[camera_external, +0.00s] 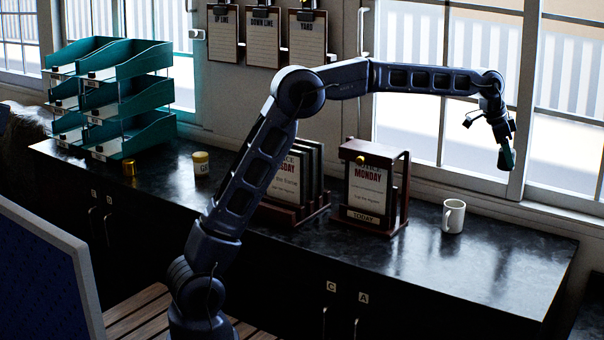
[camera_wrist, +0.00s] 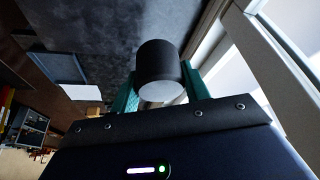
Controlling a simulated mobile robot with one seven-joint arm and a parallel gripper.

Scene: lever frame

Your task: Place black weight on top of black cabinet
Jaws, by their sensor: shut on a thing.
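My gripper (camera_external: 506,156) hangs from the raised arm at the right, in front of the window and above the right part of the black cabinet (camera_external: 490,258). In the wrist view its teal fingers are shut on the black weight (camera_wrist: 158,62), a short dark cylinder with a pale grey end face. The weight is held up, apart from the cabinet top as far as I can see. In the external view the weight is too dark and small to tell from the fingers. The cabinet's dark, marbled top also shows in the wrist view (camera_wrist: 105,40).
A white mug (camera_external: 453,216) stands on the cabinet left of my gripper. The cabinet's right end is clear.

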